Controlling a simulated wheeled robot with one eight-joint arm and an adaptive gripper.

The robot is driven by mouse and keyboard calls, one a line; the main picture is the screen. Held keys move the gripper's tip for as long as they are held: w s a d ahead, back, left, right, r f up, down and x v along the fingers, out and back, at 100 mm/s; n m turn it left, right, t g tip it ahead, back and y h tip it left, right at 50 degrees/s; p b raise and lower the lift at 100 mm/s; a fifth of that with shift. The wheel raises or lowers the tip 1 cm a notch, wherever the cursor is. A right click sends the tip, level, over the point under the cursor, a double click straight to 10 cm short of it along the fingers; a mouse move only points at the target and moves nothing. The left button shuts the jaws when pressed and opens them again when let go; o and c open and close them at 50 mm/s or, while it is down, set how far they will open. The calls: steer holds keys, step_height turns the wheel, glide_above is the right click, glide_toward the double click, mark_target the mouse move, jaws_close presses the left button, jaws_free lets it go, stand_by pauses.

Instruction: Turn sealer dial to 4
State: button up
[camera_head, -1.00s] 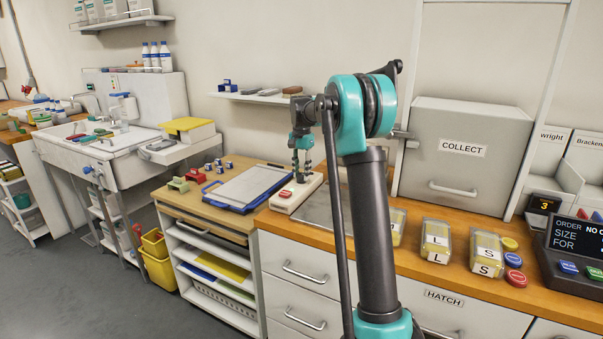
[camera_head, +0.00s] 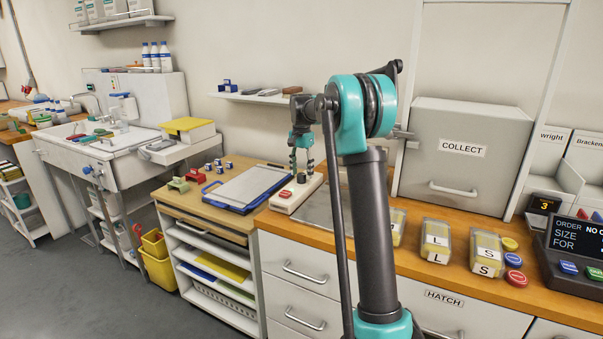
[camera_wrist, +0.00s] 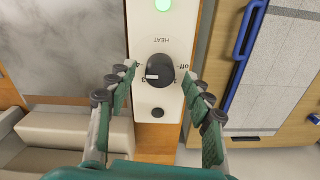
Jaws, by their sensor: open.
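The sealer's white panel (camera_wrist: 140,30) has a round black dial (camera_wrist: 162,68) marked HEAT, its lettering upside down in the wrist view. The dial's white pointer mark faces the lower left, by the 3; the 4 is just above that and "off" is at the right. My gripper (camera_wrist: 158,72) is open, with one finger on each side of the dial and a visible gap at both sides. In the head view my gripper (camera_head: 302,176) points down over the sealer (camera_head: 298,198), with the dial between its fingertips.
A green light (camera_wrist: 154,3) and a small black knob (camera_wrist: 157,112) flank the dial along the panel. A blue-edged board (camera_head: 245,187) lies left of the sealer. A red button (camera_head: 285,194) is on the sealer's near end. Labelled packs (camera_head: 436,240) stand to the right.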

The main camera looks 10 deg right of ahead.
mark_target(302, 174)
step_height(302, 174, up, 12)
steer(key=shift+f, duration=0.25)
steer(key=shift+s, duration=0.15)
